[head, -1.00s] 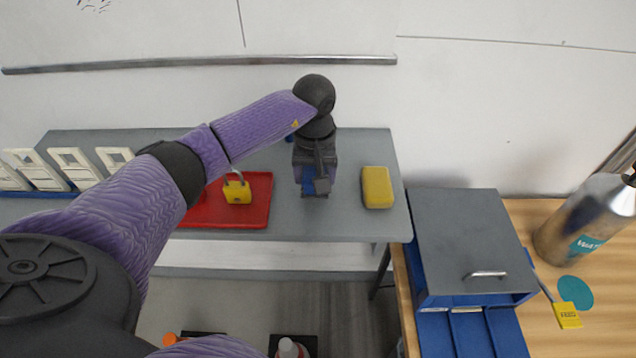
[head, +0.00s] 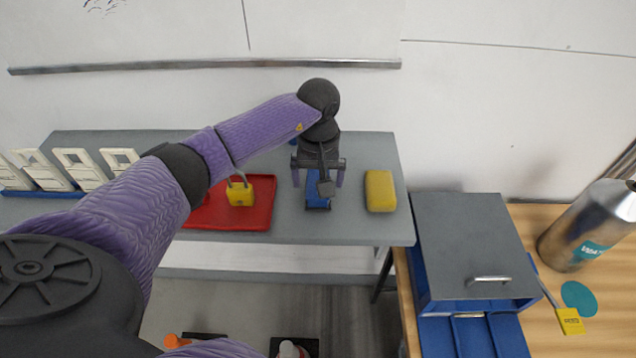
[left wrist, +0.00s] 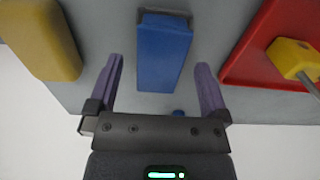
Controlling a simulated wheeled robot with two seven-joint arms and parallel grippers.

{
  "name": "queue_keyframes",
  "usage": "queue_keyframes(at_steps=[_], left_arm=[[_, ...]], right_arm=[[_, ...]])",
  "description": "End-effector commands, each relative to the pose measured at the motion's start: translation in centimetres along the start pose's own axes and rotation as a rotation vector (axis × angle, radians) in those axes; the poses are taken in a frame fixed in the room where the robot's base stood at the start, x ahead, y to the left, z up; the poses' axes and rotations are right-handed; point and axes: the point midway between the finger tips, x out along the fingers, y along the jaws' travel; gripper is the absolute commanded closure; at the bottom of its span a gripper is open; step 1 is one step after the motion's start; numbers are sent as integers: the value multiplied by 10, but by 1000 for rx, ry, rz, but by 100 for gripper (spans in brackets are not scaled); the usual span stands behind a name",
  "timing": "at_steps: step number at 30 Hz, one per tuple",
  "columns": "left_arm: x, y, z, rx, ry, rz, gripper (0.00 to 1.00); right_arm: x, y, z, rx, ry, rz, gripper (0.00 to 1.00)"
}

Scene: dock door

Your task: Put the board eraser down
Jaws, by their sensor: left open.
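The board eraser, a blue block with a dark grey end (head: 317,201), lies on the grey shelf table (head: 345,225) between the red tray and a yellow block. It also shows in the left wrist view (left wrist: 163,52), lying between my fingers. My left gripper (head: 319,180) is open above the eraser. In the left wrist view the two purple fingers of the gripper (left wrist: 158,68) stand apart on either side of it, with a gap on both sides. My right gripper is not in view.
A red tray (head: 255,216) holds a yellow padlock (head: 240,193) left of the eraser. A yellow block (head: 380,191) lies close on its right. White frames (head: 75,168) stand at the far left. A grey-lidded blue box (head: 470,240) and a metal bottle (head: 585,230) are at the right.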

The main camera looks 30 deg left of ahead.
Motion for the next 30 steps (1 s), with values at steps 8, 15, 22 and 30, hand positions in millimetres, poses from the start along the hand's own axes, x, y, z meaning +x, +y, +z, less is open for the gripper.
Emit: queue_keyframes(at_steps=[8, 15, 22, 30], left_arm=[[-76, 0, -1, 1, 4, 2, 0], [-95, 0, 0, 0, 1, 1, 0], [-94, 0, 0, 0, 0, 0, 0], [-80, 35, 18, -16, -46, 160, 0]], right_arm=[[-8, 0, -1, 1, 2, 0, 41], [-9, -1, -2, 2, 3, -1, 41], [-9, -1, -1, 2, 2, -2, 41], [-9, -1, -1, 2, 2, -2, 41]])
